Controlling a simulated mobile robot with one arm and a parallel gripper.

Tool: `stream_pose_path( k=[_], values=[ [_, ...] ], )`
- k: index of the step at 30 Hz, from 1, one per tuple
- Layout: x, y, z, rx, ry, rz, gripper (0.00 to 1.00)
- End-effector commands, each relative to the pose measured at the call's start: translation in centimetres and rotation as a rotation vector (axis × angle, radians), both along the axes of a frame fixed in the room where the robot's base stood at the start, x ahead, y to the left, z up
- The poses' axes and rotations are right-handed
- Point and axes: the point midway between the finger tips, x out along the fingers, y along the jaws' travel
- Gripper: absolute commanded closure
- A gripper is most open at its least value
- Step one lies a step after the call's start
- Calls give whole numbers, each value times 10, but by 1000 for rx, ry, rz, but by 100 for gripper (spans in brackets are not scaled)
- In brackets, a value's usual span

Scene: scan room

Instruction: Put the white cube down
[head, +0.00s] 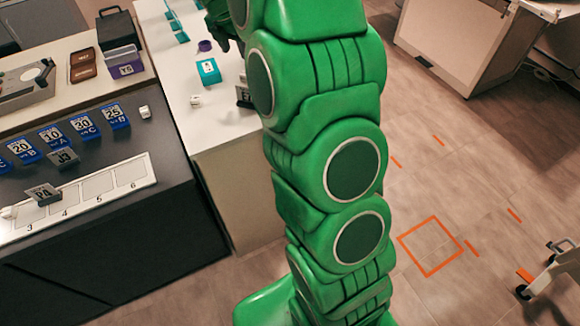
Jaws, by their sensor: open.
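Two small white blocks are in the head view. One white cube (196,101) lies on the white counter (222,143), with a small dark mark on its face. Another small white block (145,112) stands on the dark counter, right of the blue numbered blocks; I cannot tell which one the task means. My gripper (224,42) shows only in part at the top, dark green, over the white counter and partly hidden behind my green arm. It is open and apart from both white blocks.
On the white counter are a teal labelled box (208,71), a purple ring-shaped item (204,46) and a dark labelled block (243,95) beside my arm. The dark counter holds blue numbered blocks (82,125) and a white numbered strip (98,188). Floor at right is mostly clear.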

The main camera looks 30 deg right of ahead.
Motion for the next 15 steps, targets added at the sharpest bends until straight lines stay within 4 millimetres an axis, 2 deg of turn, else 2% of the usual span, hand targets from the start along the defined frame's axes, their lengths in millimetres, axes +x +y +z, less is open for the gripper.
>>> stream_pose_path(
  k=[7, 15],
  values=[
    [-70, 18, 24, 84, -8, -304, 44],
    [-150, 35, 38, 150, 0, -650, 44]
  ],
)
